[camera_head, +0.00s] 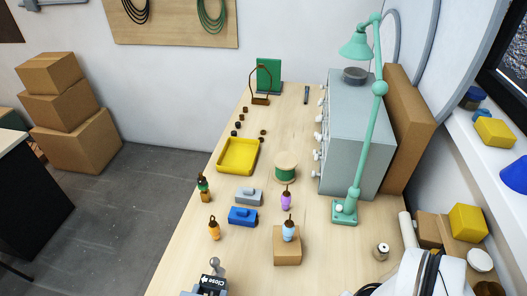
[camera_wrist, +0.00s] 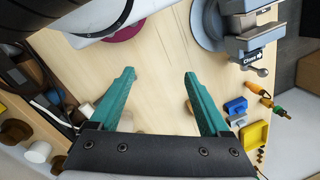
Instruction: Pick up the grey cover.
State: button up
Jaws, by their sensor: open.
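The grey cover (camera_head: 249,196) is a small light-grey block-like piece with a raised middle. It lies on the wooden table just behind a similar blue cover (camera_head: 243,216) in the head view. In the wrist view the blue cover (camera_wrist: 236,106) is to the right of my gripper, with a grey piece (camera_wrist: 239,122) beside it, small and partly seen. My gripper (camera_wrist: 160,75) has two green fingers spread wide apart over the table, with nothing between them. It is well away from the grey cover. The head view does not show my fingers.
A yellow tray (camera_head: 221,161), green spool (camera_head: 286,173) and orange bulb piece (camera_head: 214,231) stand around the covers. A purple piece (camera_head: 286,201) and wooden block (camera_head: 287,257) are to the right. A vise (camera_head: 205,290) is at front; a green lamp (camera_head: 345,212) and grey cabinet (camera_head: 352,140) stand right.

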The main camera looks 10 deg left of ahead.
jog(key=shift+c, duration=0.2)
jog(key=n+t+h, duration=0.1)
jog(key=n+t, duration=0.4)
jog(key=t, duration=0.8)
send_over(248, 189)
jog(key=s, duration=0.2)
notch_tip(248, 189, down, 11)
jog(key=shift+n+t+h, duration=0.3)
jog(key=shift+h, duration=0.1)
notch_tip(248, 189, down, 7)
jog(key=shift+r, duration=0.1)
jog(key=shift+w+d+f, duration=0.1)
jog(key=shift+w+f, duration=0.8)
jog(key=shift+w, duration=0.2)
jog(key=shift+w+f, duration=0.1)
jog(key=shift+w, duration=0.2)
grip_shut()
